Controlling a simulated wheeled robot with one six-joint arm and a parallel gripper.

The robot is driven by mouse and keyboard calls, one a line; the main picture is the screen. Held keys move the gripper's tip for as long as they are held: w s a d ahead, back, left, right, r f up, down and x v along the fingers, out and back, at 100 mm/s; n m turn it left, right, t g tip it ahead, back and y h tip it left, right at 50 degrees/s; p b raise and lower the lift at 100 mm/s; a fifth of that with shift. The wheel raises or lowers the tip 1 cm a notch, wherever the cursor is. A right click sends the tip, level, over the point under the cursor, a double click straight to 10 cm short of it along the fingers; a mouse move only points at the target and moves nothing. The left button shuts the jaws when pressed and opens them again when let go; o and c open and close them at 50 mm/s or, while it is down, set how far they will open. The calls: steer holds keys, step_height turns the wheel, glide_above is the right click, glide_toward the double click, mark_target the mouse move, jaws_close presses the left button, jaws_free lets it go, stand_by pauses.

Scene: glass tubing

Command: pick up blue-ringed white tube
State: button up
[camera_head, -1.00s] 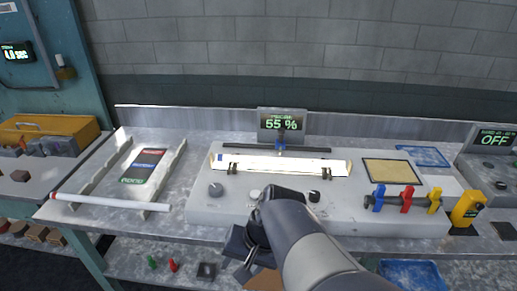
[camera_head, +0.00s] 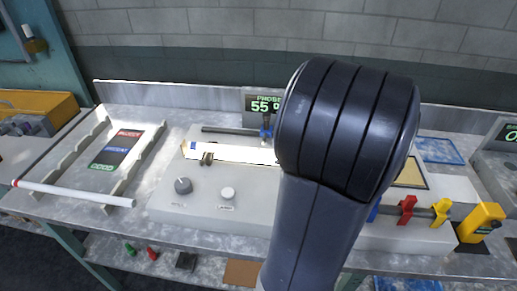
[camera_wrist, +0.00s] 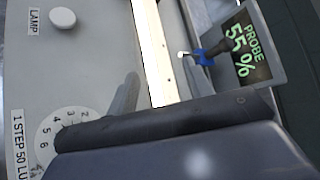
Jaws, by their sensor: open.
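In the wrist view a bright white strip (camera_wrist: 157,50), apparently this tube, runs down to my gripper (camera_wrist: 165,118). My gripper is open; its dark parts fill the lower wrist view and cover the strip's lower end. I cannot tell whether they touch it. In the head view my gripper is hidden behind the arm.
A white tube with a red end (camera_head: 75,194) lies across the rack (camera_head: 50,152) at left. A blue probe clamp (camera_head: 266,128) stands behind the bright tube, before the display (camera_head: 260,104). Knobs (camera_head: 183,185) sit in front. Coloured clips (camera_head: 407,209) stand at right.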

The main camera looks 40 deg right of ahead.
mark_target(259, 152)
steer(key=p+x, duration=0.1)
steer(key=x, duration=0.8)
steer(key=shift+w+a+f, duration=0.2)
steer(key=shift+w+f, duration=0.1)
jaws_close()
